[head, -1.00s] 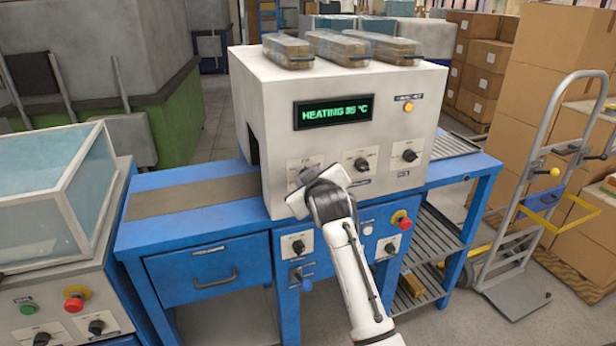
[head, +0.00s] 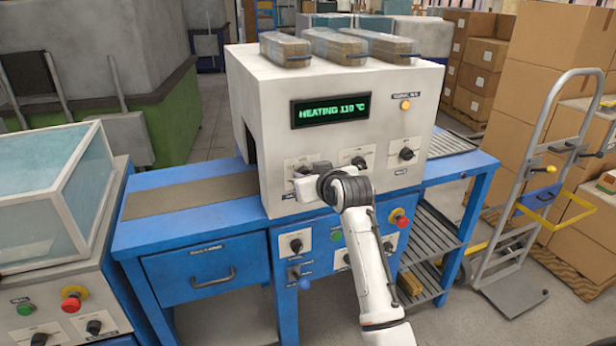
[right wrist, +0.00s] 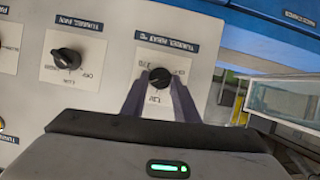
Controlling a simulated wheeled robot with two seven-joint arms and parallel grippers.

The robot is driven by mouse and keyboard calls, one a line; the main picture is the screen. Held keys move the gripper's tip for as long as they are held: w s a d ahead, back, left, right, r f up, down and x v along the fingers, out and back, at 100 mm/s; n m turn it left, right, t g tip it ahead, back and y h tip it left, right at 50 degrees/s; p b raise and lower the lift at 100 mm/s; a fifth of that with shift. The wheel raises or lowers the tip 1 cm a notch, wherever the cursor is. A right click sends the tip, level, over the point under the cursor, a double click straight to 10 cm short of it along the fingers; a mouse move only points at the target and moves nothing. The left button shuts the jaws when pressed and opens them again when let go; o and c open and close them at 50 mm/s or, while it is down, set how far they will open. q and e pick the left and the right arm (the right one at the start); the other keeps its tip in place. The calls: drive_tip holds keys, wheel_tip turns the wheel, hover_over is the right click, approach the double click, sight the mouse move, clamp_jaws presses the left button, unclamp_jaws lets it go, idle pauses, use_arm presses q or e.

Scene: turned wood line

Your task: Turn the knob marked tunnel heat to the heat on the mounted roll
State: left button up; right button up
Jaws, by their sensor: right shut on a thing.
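The tunnel heat knob (right wrist: 160,77) is black and sits on a white dial plate with numbers, under a blue label, in the right wrist view. My right gripper (right wrist: 160,92) is shut on this knob, one finger on each side. In the head view my right gripper (head: 308,180) covers the knob on the front of the white tunnel machine (head: 262,105). The green display (head: 332,111) on the machine reads "HEATING 110 °C". The mounted roll cannot be made out. My left gripper is not in view.
Other black knobs (head: 406,154) sit to the right on the machine front, and a red stop button (head: 398,217) is below. Wrapped packs (head: 340,48) lie on top. A hand truck (head: 535,200) and cartons stand at the right.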

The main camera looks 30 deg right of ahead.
drive_tip(key=shift+f, duration=0.15)
drive_tip(key=o, duration=1.1)
drive_tip(key=shift+c, duration=0.2)
drive_tip(key=v, duration=1)
drive_tip(key=shift+r, duration=0.2)
drive_tip(key=shift+s+f, duration=0.1)
